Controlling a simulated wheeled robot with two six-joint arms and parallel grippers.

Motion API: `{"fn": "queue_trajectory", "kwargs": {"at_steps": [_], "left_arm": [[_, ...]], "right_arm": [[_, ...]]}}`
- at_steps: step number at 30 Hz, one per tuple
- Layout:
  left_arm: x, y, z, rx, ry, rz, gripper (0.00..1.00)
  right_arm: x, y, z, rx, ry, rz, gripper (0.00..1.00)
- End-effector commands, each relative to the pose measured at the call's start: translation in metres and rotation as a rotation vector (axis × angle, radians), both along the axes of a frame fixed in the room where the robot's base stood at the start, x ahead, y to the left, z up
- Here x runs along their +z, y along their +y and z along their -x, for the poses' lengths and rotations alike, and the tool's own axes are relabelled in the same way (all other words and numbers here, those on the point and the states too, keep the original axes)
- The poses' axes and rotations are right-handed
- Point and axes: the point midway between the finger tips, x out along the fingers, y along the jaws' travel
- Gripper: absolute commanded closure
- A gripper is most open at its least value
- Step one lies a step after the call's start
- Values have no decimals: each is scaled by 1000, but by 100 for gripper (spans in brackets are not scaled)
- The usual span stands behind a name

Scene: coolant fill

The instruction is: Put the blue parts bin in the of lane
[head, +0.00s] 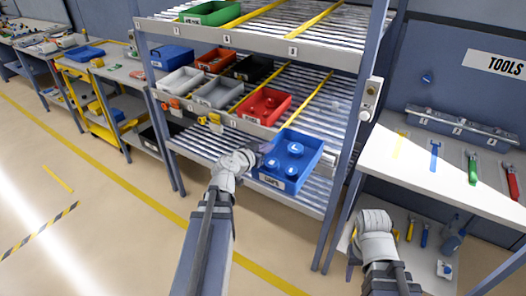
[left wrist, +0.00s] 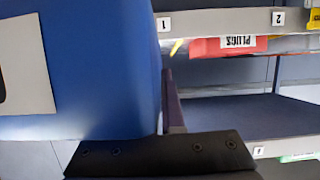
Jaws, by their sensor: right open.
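The blue parts bin (head: 305,150), with several round blue parts in it and a white label on its front, is in front of the rack's middle shelf. My left gripper (head: 264,151) is at the bin's left wall and appears shut on it. In the left wrist view the bin (left wrist: 110,60) fills the left side, and a dark finger (left wrist: 172,105) lies along its edge. My right gripper (head: 372,222) is low at the right, away from the bin; its fingers are hard to see. The rack's middle shelf has lanes split by yellow strips (head: 318,97).
A red bin (head: 274,94) sits left of the right yellow strip, with grey, white, black and other red bins further left. A rack post (head: 352,130) stands right of the blue bin. A white tool table (head: 450,160) is at right.

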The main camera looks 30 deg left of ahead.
Motion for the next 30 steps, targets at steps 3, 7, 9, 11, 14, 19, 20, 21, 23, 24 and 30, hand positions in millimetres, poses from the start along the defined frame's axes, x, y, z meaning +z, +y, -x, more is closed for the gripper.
{"fn": "queue_trajectory", "kwargs": {"at_steps": [3, 7, 9, 11, 14, 19, 20, 21, 23, 24, 30], "left_arm": [[1, -1, -17, -1, 0, -1, 100], [2, -3, -32, -1, -1, 1, 100], [3, -3, -40, -1, 0, 0, 100], [3, -4, -46, -1, 0, -1, 100], [4, -6, -58, -1, 0, 0, 100], [5, -7, -77, 0, 0, -1, 100], [5, -8, -80, -1, 0, -1, 100], [5, -9, -85, -1, 0, -1, 100], [5, -10, -92, -1, 0, 0, 100], [6, -10, -96, -1, 0, 1, 100], [7, -12, -119, 0, 0, 0, 100]], "right_arm": [[1, 0, 0, 0, 0, 0, 50], [2, 0, 0, 0, 0, 0, 50], [3, 0, 0, 0, 0, 0, 50], [3, 0, 0, 0, 0, 0, 50], [4, 0, 0, 0, 0, 0, 50], [5, 0, 0, 0, 0, 0, 50], [5, 0, 0, 0, 0, 0, 50], [5, 0, 0, 0, 0, 0, 50], [5, 0, 0, 0, 0, 0, 50], [6, 0, 0, 0, 0, 0, 50], [7, 0, 0, 0, 0, 0, 50]]}}
